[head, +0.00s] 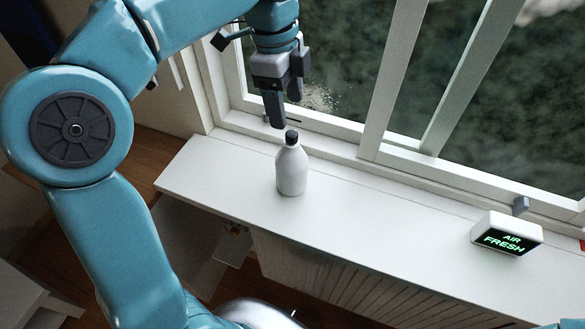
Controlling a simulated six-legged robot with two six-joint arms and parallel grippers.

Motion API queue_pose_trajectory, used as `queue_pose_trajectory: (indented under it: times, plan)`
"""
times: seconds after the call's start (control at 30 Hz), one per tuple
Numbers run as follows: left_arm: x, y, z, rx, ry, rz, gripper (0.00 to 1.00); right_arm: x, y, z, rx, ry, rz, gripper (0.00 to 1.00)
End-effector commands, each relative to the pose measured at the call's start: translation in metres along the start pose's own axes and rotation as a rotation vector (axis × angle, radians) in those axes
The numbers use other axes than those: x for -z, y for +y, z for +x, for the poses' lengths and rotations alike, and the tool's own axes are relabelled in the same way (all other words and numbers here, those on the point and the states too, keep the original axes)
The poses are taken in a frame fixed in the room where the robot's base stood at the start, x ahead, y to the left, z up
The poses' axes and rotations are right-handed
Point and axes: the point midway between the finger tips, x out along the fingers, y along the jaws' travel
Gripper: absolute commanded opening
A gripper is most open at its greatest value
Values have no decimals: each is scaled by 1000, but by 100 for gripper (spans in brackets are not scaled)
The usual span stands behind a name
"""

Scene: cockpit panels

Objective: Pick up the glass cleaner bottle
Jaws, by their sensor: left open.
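The bottle (291,170) is white with a black cap and stands upright on the white window sill; no label can be read on it. My left gripper (275,112) is above the bottle, pointing down, with its dark fingertips close to the cap and slightly to its left in the picture. The left gripper is open and holds nothing. From this angle I cannot tell how far the fingers are from the cap. My right gripper is not in view.
A white box (506,234) reading "AIR FRESH" in green stands on the sill (390,235) at the right. The window frame (395,80) rises just behind the bottle. A ribbed panel (330,285) is below the sill. The sill between bottle and box is clear.

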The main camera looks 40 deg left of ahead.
Motion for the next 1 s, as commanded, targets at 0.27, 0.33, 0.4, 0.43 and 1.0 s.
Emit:
queue_pose_trajectory:
  times: [0.27, 0.33, 0.4, 0.43, 1.0]
  plan:
    - [1, 0, 33, -1, 0, 1, 70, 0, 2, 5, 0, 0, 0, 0]
    - [1, -1, 40, -1, 0, 1, 70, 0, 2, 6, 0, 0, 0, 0]
    - [0, 0, 51, -3, -1, 1, 70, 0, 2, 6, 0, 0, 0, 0]
    - [0, 0, 57, -5, -1, 1, 70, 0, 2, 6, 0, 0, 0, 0]
    - [0, -2, 84, 0, 0, 1, 34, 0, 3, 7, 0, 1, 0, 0]
